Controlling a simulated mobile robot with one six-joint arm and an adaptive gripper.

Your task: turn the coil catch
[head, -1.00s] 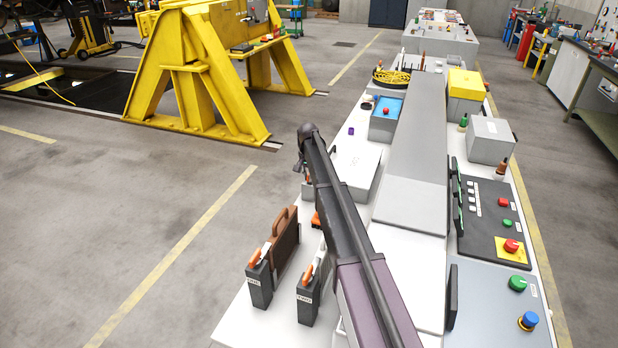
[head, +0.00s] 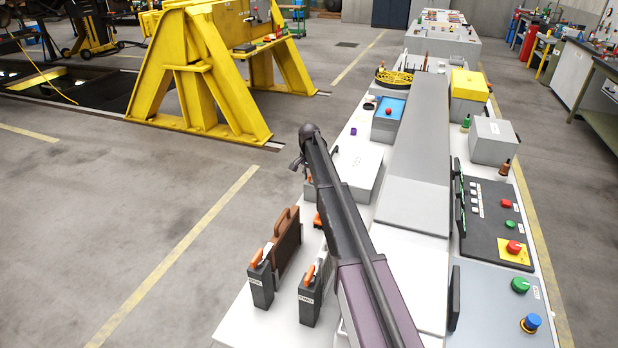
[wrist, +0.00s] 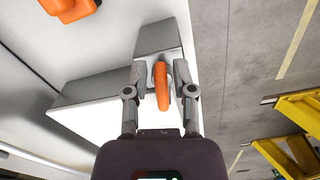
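An orange elongated handle (wrist: 161,86), which looks like the coil catch, stands out in front of a grey metal block (wrist: 155,45) in the wrist view. My gripper (wrist: 160,70) has one finger on each side of the handle, with narrow gaps visible, so it looks open around it. Whether either finger touches the handle is not clear. In the head view my gripper (head: 295,164) is small and dark at the far end of my arm, over the left edge of the white bench (head: 235,322). My arm hides part of the bench there.
Another orange part (wrist: 72,8) shows at the wrist view's top left. Open floor lies left of the bench.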

